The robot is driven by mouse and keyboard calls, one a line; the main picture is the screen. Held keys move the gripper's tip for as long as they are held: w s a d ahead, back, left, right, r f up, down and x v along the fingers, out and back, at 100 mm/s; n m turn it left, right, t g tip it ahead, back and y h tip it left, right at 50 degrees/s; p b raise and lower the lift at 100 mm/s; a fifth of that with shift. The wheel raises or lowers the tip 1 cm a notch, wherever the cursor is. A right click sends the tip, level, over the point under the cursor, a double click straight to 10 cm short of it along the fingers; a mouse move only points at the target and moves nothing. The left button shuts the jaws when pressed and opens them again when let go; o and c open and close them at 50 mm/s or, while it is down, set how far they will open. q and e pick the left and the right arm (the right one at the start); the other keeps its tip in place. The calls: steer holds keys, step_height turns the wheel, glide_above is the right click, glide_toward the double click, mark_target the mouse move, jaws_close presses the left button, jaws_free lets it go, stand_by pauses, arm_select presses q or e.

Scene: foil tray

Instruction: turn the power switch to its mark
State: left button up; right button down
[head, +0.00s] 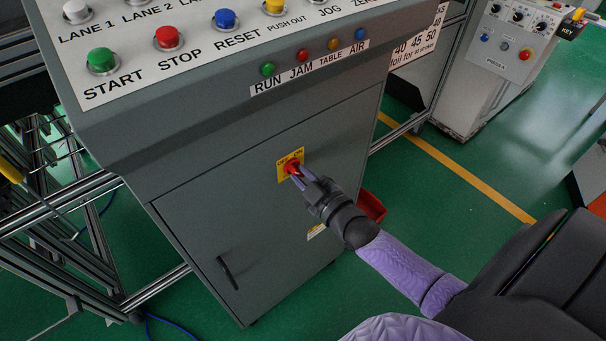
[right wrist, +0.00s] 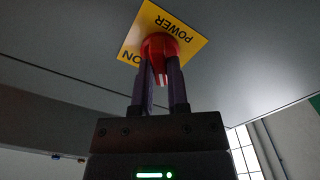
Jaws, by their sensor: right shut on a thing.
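The power switch is a red rotary knob (head: 291,167) on a yellow plate (head: 283,163) marked OFF and ON, on the front of the grey cabinet (head: 240,200). In the right wrist view the red knob (right wrist: 160,46) sits on the yellow plate (right wrist: 188,27), with POWER and ON readable. My right gripper (head: 297,173) reaches in from the lower right and is shut on the knob. In the right wrist view its two dark fingers (right wrist: 160,75) stand on both sides of the knob's grip. The fingers partly hide the knob, so its exact angle is hard to tell. My left gripper is not in view.
The console top above carries START (head: 102,61), STOP (head: 168,38) and RESET (head: 225,19) buttons. A row of small lamps sits below its edge. A black door handle (head: 227,272) is lower left. A red bin (head: 371,206) stands behind my right arm. Green floor lies to the right.

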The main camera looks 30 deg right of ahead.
steer(key=m, duration=0.3)
steer(key=shift+p, duration=0.35)
steer(key=m, duration=0.5)
steer(key=shift+p, duration=0.3)
steer(key=m, duration=0.8)
steer(key=shift+m, duration=0.3)
steer(key=c, duration=0.6)
jaws_free()
